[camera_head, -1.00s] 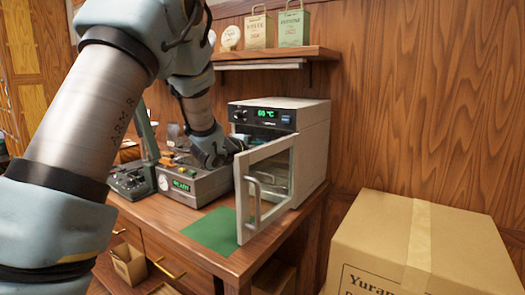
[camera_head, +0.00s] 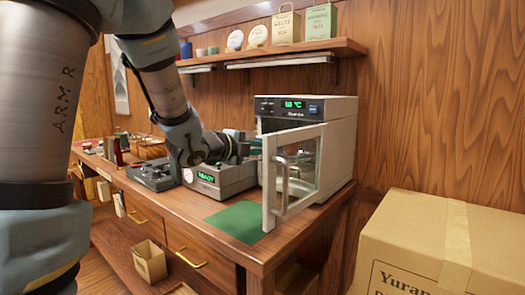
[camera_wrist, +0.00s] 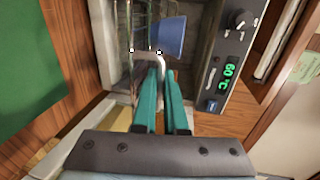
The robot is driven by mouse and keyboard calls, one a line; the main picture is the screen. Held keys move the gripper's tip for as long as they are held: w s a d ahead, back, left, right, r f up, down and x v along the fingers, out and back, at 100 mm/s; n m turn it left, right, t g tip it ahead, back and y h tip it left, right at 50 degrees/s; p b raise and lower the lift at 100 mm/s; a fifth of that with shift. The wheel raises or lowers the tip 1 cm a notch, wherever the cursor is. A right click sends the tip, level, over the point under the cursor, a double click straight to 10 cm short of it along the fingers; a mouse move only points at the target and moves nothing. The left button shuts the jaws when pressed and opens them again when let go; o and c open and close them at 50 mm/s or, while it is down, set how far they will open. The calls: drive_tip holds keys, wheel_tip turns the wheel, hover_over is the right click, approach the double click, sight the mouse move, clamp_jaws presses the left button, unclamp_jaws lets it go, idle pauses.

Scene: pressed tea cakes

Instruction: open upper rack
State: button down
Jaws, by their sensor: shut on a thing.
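The small oven (camera_head: 340,140) stands on the wooden counter with its glazed door (camera_head: 268,180) swung open. In the wrist view, its lit panel (camera_wrist: 229,70) reads about 60 °C. My gripper (camera_wrist: 160,68) has teal fingers at the oven opening, shut on a pale metal loop handle (camera_wrist: 140,56) of the upper rack. The wire rack (camera_wrist: 122,25) shows behind the handle, inside the oven. In the head view, my gripper (camera_head: 254,147) reaches in from the left; the door partly hides the interior.
The open door's handle (camera_head: 285,185) juts toward the front. A grey device (camera_head: 225,180) reading READY stands left of the oven. A green mat (camera_head: 238,221) lies in front on the counter (camera_head: 185,222). A cardboard box (camera_head: 415,240) is at right; a shelf (camera_head: 290,50) hangs above.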

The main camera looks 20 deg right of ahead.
drive_tip(key=c, duration=1.2)
unclamp_jaws()
drive_tip(key=shift+c, duration=0.2)
drive_tip(key=b+v, duration=0.1)
drive_tip(key=v, duration=0.9)
drive_tip(key=shift+s+a, duration=0.2)
drive_tip(key=shift+a, duration=0.15)
